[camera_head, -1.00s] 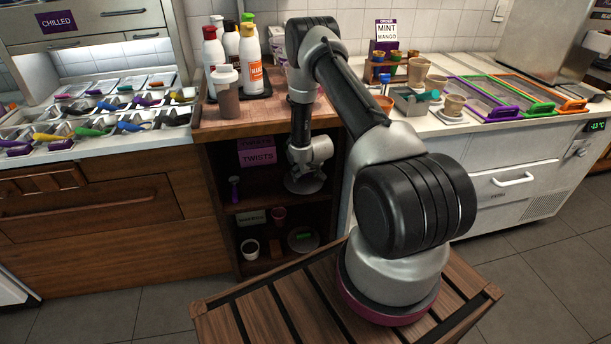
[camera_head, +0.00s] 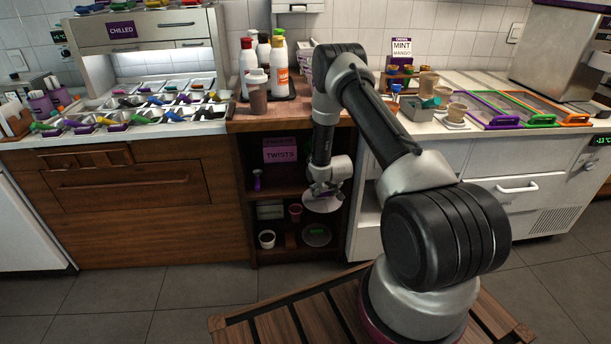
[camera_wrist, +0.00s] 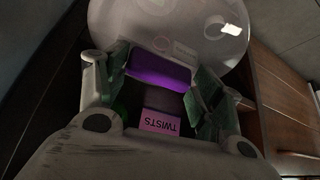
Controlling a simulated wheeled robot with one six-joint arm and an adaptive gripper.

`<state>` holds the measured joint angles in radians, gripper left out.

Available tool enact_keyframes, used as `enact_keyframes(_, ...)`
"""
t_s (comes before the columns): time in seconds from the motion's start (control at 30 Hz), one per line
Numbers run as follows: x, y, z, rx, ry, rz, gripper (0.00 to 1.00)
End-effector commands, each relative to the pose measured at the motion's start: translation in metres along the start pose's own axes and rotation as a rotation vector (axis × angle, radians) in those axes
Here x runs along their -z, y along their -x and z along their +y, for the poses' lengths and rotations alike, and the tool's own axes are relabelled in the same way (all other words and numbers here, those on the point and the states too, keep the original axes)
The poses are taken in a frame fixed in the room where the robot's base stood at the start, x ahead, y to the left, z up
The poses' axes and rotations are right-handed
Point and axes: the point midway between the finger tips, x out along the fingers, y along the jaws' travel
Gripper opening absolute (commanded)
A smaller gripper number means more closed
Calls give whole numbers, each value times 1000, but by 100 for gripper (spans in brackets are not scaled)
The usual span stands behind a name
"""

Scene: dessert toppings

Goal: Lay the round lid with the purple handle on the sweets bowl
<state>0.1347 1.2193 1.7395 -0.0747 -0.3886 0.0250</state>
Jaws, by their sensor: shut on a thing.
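My gripper (camera_head: 323,188) hangs in front of the open shelf unit in the head view. In the wrist view my gripper (camera_wrist: 161,85) is shut on the purple handle (camera_wrist: 158,70) of the round lid. The clear, round lid (camera_wrist: 135,25) spreads beyond the fingertips in that view. In the head view the lid (camera_head: 322,206) shows as a pale disc under my gripper, held in the air. I cannot pick out the sweets bowl for certain in either view.
The shelf unit has a purple TWISTS sign (camera_head: 281,155). Bottles (camera_head: 279,66) stand on the wooden counter (camera_head: 290,118) above. Colourful-handled topping trays (camera_head: 150,112) are at left.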

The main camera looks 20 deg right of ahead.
Motion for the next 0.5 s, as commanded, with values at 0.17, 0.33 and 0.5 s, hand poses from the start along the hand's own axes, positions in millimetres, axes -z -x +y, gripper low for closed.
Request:
enact_keyframes(0.17,1,0,-1,3,4,0,41)
enact_keyframes(0.33,-33,7,2,-6,-10,-6,41)
enact_keyframes(0.5,-63,62,-8,-26,-39,1,41)
